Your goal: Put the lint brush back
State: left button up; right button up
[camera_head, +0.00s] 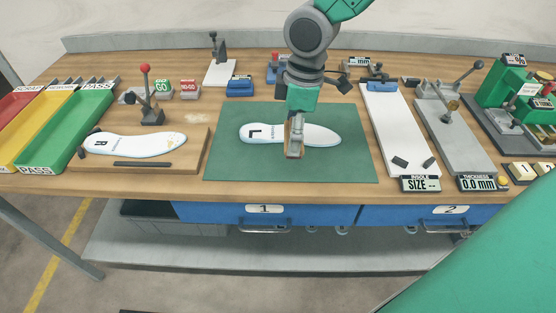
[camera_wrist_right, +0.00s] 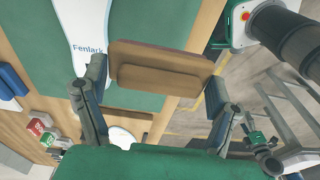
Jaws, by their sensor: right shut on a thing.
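My right gripper (camera_head: 299,112) reaches in from the top and is shut on the lint brush (camera_head: 294,140), a brown wooden block. The brush is held over the white insole marked L (camera_head: 262,133) on the green mat (camera_head: 235,168); whether it touches the insole I cannot tell. In the right wrist view the brush (camera_wrist_right: 160,66) sits between the fingers of the gripper (camera_wrist_right: 150,92), with part of the insole (camera_wrist_right: 88,35) beside it. The brush's resting place is not clearly identifiable. My left gripper is not in view.
An insole marked R (camera_head: 135,144) lies on a wooden board at left, beside a red-knobbed lever (camera_head: 147,90) and coloured trays (camera_head: 60,130). A white sizing board (camera_head: 392,125) and a grey thickness gauge (camera_head: 452,130) stand right of the mat. Bare tabletop (camera_head: 190,182) lies in front.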

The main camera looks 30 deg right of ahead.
aim_at(289, 167)
notch_tip(289, 167, down, 3)
jog(key=shift+f, duration=0.2)
jog(key=shift+a+f, duration=0.2)
jog(key=shift+f, duration=0.3)
jog(key=f, duration=0.2)
jog(key=f+b, duration=0.1)
jog(key=shift+a, duration=0.25)
jog(key=shift+d, duration=0.3)
jog(key=o, duration=1.1)
jog(key=shift+d+f, duration=0.15)
jog(key=shift+c, duration=0.2)
